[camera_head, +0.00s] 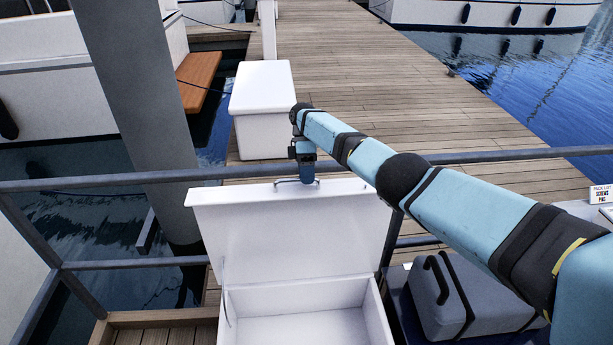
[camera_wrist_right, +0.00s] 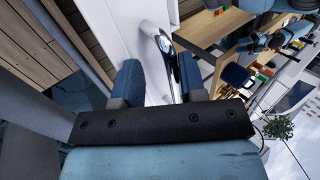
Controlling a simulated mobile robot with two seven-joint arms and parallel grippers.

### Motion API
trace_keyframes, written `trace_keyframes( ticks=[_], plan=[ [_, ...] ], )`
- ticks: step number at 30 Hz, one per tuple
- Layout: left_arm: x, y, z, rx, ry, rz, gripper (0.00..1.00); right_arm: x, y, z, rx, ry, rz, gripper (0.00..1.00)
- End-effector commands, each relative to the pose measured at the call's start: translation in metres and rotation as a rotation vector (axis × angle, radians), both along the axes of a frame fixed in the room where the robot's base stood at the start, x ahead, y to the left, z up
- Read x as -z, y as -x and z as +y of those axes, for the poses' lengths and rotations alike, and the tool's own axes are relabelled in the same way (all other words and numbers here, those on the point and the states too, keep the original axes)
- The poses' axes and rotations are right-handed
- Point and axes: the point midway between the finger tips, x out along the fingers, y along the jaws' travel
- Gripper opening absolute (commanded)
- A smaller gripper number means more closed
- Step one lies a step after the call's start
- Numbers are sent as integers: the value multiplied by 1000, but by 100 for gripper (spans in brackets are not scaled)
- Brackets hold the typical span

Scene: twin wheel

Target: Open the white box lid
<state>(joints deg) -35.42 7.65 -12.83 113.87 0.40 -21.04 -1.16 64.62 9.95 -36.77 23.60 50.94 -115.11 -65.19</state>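The white box (camera_head: 300,326) stands at the bottom centre of the head view, with its inside partly showing. Its lid (camera_head: 285,235) is raised and stands up at the back of the box. A metal handle (camera_head: 283,182) is on the lid's upper edge. My right gripper (camera_head: 307,176) reaches down at this handle from above. In the right wrist view its two blue fingers (camera_wrist_right: 157,78) are apart, with the handle (camera_wrist_right: 165,46) close to the right-hand finger. I cannot tell if they touch. My left gripper is not in view.
A metal railing (camera_head: 90,183) runs across behind the lid. A grey case (camera_head: 468,298) stands right of the box. A second white chest (camera_head: 262,92) sits on the wooden dock (camera_head: 390,80) beyond. A grey post (camera_head: 140,80) rises at the left, and water (camera_head: 520,85) flanks the dock.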

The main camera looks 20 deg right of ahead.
Motion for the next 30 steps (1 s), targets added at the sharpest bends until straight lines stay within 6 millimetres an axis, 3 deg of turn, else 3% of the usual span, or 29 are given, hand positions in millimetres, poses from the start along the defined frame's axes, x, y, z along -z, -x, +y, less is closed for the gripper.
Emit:
trace_keyframes(
  ticks=[8, 17, 18, 26, 30],
  plan=[
    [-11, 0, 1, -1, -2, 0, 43, -13, -1, 0, 0, 0, -1, 38],
    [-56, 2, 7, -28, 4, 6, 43, -70, 0, -1, -1, 1, -2, 38],
    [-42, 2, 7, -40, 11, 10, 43, -65, -2, -2, -1, 4, -7, 38],
    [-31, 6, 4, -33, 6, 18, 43, -86, -1, -2, -1, 3, -5, 38],
    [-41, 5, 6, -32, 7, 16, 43, -123, -1, -2, 0, 4, -4, 38]
  ],
)
